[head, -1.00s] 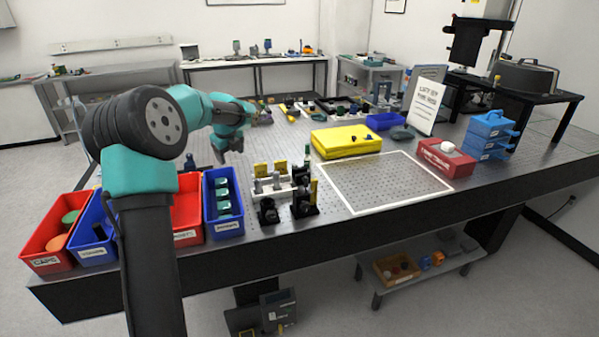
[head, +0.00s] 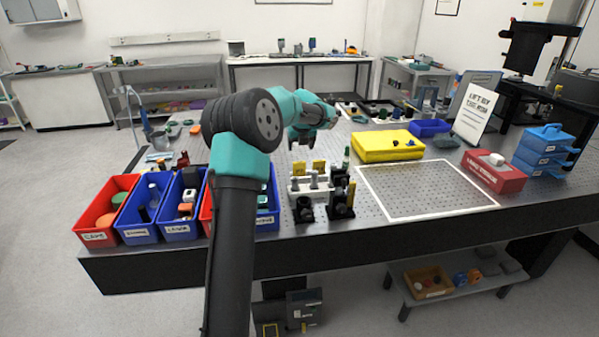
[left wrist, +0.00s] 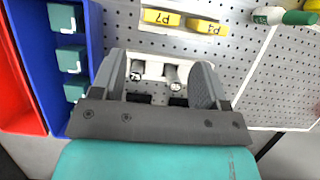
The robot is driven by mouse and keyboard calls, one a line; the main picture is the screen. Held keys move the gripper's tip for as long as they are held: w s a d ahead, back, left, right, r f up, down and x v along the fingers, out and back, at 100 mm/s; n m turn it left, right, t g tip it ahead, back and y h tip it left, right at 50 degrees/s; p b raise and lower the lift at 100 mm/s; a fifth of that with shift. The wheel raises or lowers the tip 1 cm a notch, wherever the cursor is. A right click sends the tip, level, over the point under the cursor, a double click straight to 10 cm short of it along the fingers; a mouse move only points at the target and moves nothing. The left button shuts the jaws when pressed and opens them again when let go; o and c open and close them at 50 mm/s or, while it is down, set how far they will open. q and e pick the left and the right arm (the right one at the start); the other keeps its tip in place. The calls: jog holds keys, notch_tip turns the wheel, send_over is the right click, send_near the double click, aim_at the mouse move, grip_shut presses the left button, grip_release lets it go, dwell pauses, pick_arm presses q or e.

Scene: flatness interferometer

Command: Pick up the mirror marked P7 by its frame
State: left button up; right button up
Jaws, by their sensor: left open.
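A yellow piece whose upside-down marking reads P7 (left wrist: 162,18) lies near the top of the left wrist view; it also shows in the head view (head: 299,168). A second yellow piece (left wrist: 205,26), apparently marked P4, sits just right of it. I cannot make out a mirror face on either. A white holder with grey cylinders (left wrist: 158,70) is nearer, seen between my fingers. My left gripper (left wrist: 160,72) is open and empty, above the holder and short of the yellow pieces. In the head view it hangs fingers down (head: 303,139). My right gripper is not in view.
Blue and red bins (left wrist: 45,60) stand left of the holder. Black mounts (head: 340,200) stand in front of it. A green-capped white marker (left wrist: 285,16) lies to the right. The white-outlined area (head: 425,190) is clear. A yellow case (head: 388,146) sits behind it.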

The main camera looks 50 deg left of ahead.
aim_at(299, 162)
pick_arm(q)
jog(key=x, duration=0.8)
jog(key=shift+w+a+f, duration=0.1)
jog(key=shift+w+f, duration=0.05)
jog(key=shift+f, duration=0.25)
jog(key=shift+x, duration=2.55)
jog(key=shift+w+a, duration=0.1)
jog(key=c, duration=0.7)
jog(key=shift+r, duration=0.15)
notch_tip(299, 162, up, 10)
jog(key=shift+f, duration=0.1)
